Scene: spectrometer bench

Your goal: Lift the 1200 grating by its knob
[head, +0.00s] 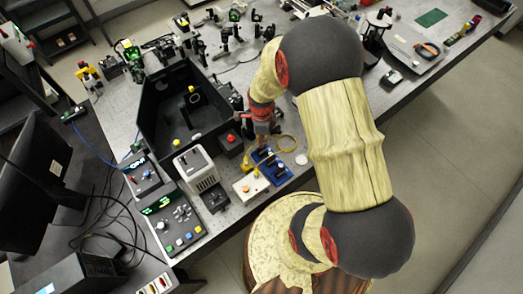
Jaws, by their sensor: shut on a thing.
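My gripper (263,141) points down at the back end of a small blue rack (285,178) on the bench. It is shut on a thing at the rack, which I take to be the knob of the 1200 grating. The fingers and arm cover the grating and knob, and no label is readable at this size. Dark slots or pieces (272,165) show in the rack just in front of the gripper. I cannot tell whether the held piece is clear of the rack.
A dark box with a red button (229,142) is close left of the gripper. A large open black enclosure (160,125) lies further left.

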